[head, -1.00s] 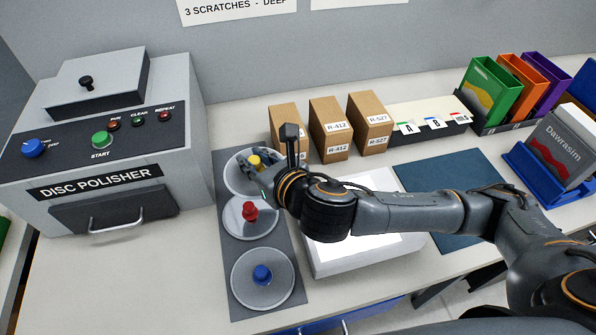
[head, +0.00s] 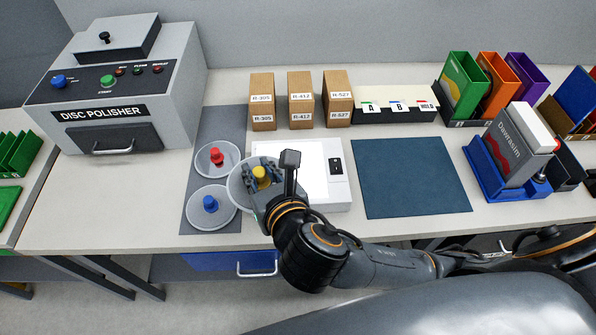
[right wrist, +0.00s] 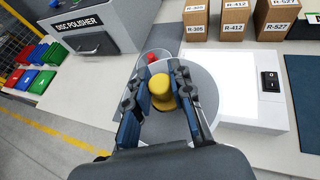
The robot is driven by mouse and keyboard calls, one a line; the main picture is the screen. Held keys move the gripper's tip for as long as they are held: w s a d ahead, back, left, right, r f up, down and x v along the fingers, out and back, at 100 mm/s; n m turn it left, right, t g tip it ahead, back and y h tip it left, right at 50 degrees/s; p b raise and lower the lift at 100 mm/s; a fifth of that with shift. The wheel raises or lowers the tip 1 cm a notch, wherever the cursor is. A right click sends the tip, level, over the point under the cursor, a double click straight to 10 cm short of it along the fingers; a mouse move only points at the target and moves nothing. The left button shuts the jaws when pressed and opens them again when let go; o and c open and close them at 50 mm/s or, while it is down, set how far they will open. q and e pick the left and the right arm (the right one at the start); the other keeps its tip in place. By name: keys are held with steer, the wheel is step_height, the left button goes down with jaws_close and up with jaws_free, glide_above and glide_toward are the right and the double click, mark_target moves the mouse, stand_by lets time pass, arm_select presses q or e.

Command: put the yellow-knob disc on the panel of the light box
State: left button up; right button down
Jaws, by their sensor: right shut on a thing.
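My right gripper (head: 262,172) is shut on the yellow knob (head: 261,177) of a grey disc (head: 237,196) and holds it up off the mat. In the head view the disc covers the left edge of the light box (head: 336,187) and partly overlaps its lit white panel (head: 310,158). In the right wrist view the yellow knob (right wrist: 161,88) sits between the two fingers, with the disc (right wrist: 207,88) beneath it and the panel (right wrist: 237,85) to the right. The height above the box is hard to tell. My left gripper is not in view.
The red-knob disc (head: 216,158) and blue-knob disc (head: 211,205) lie on the grey mat (head: 222,122), left of the light box. Several cardboard boxes (head: 300,95) stand behind the box. A blue mat (head: 410,178) lies to its right. The disc polisher (head: 125,90) stands at left.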

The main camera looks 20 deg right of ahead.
steer(key=w+d+f, duration=0.1)
steer(key=w+d, duration=0.1)
steer(key=w, duration=0.1)
steer(key=shift+w+d+f, duration=0.1)
steer(key=shift+d+f, duration=0.15)
steer(key=shift+f, duration=0.15)
steer(key=w+d+f, duration=0.2)
steer(key=w+f, duration=0.1)
steer(key=w+d+f, duration=0.3)
steer(key=shift+w+d+f+p, duration=0.1)
steer(key=shift+d+f+p, duration=0.2)
steer(key=shift+d+f, duration=0.05)
steer(key=shift+w+f, duration=0.15)
steer(key=shift+f, duration=0.1)
steer(key=f, duration=0.3)
steer(key=shift+w+d+f, duration=0.1)
steer(key=shift+w+d, duration=0.2)
steer(key=shift+d, duration=0.1)
steer(key=shift+f, duration=0.35)
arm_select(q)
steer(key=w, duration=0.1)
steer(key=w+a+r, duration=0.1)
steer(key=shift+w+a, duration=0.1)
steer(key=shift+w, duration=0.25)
arm_select(e)
steer(key=shift+f, duration=0.1)
